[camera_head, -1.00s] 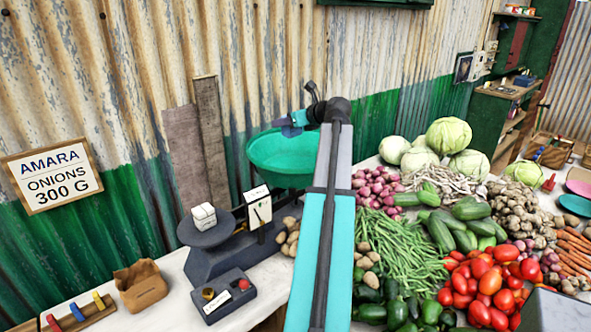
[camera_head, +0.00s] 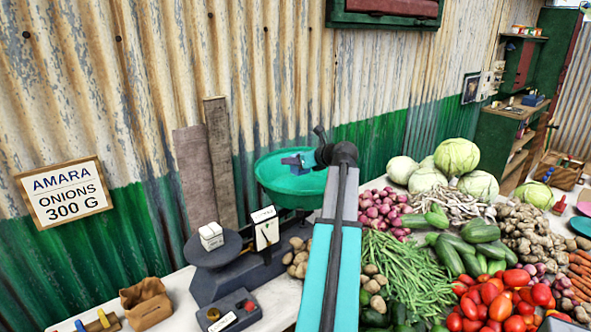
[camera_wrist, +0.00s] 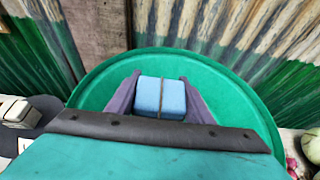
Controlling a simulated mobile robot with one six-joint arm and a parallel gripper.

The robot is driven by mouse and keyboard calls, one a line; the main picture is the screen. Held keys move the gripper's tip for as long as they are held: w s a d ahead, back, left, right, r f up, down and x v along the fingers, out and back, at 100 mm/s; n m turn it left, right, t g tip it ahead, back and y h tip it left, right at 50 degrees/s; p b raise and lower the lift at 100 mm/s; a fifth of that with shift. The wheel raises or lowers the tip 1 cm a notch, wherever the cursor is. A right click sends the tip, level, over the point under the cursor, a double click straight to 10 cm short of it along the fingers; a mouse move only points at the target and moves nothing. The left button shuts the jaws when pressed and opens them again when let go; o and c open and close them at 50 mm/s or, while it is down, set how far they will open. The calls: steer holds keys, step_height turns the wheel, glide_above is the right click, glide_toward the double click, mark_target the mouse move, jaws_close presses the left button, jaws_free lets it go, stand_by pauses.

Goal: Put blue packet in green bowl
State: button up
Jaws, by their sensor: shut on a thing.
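The blue packet (camera_wrist: 160,98) is a small light-blue block with a brown band around it. My gripper (camera_wrist: 161,92) is shut on it, with one purple-grey finger on each side. The green bowl (camera_head: 268,178) is the wide pan at the right end of the balance scale, and its rim (camera_wrist: 237,82) spreads around the packet in the wrist view. My gripper and the packet are over the bowl's inside. I cannot tell whether the packet touches the bowl's bottom. In the head view my gripper (camera_head: 290,162) shows small at the bowl, in front of its inner wall.
The scale (camera_head: 232,268) has a dark plate on the left bearing a white block (camera_head: 211,236). A brown paper bag (camera_head: 146,303) and a small dark box (camera_head: 228,312) stand nearby. Onions (camera_head: 385,207), beans (camera_head: 408,275) and cabbages (camera_head: 457,157) crowd the right side.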

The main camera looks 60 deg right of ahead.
mark_target(295, 168)
steer(key=shift+f+p, duration=0.3)
steer(key=shift+f, duration=1.55)
steer(key=shift+f, duration=0.6)
steer(key=o, duration=1.1)
steer(key=shift+o, duration=0.2)
steer(key=shift+r, duration=0.1)
steer(key=shift+r, duration=0.45)
steer(key=b+v, duration=0.1)
steer(key=v, duration=1.1)
steer(key=shift+b, duration=0.4)
steer(key=shift+a+r, duration=0.1)
steer(key=shift+r, duration=0.05)
